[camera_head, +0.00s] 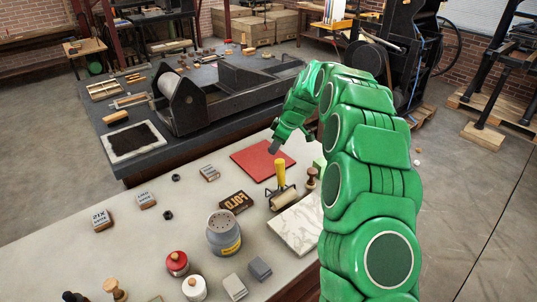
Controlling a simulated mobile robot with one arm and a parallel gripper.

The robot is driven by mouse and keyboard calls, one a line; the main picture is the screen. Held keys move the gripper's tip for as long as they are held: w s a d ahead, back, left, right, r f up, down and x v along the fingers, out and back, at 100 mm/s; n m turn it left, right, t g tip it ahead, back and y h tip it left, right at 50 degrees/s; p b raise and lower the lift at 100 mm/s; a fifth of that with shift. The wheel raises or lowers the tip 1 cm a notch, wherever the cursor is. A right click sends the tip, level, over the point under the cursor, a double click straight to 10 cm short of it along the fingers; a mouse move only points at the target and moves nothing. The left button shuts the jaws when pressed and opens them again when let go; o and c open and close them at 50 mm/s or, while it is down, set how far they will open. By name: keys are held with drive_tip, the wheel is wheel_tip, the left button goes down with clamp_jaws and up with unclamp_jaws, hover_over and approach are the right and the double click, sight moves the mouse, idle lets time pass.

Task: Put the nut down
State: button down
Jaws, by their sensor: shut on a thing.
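My gripper (274,148), at the end of the green arm, points down over the red mat (250,158) at the far right of the pale table (140,265). It is shut on a small dark thing, taken as the nut, which I can barely make out at the fingertips. I cannot tell its exact height above the mat. Two similar dark nuts lie apart on the table: one nut (168,215) left of the middle, another nut (176,177) further back.
Near the mat stand a yellow-handled roller (281,178), a dark type block (235,201) and a marble slab (298,226). A grey can (223,233) and a red jar (177,262) are nearer. The red mat looks bare. A press (215,95) stands behind.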

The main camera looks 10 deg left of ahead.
drive_tip(key=shift+w+a+f, duration=0.9)
drive_tip(key=shift+w+f, duration=0.7)
drive_tip(key=shift+w, duration=1.75)
hover_over(267, 158)
drive_tip(key=s+d, duration=0.1)
drive_tip(key=d, duration=0.1)
drive_tip(key=shift+s+a+f, duration=0.1)
drive_tip(key=shift+a+f, duration=0.05)
drive_tip(key=shift+f, duration=2.2)
drive_tip(key=shift+w+a+f, duration=0.1)
drive_tip(key=shift+w+f, duration=0.2)
drive_tip(key=shift+w, duration=0.1)
drive_tip(key=shift+w+f, duration=0.1)
drive_tip(key=shift+f, duration=0.1)
drive_tip(key=shift+f, duration=1.6)
drive_tip(key=c, duration=0.9)
unclamp_jaws()
drive_tip(key=shift+f, duration=0.15)
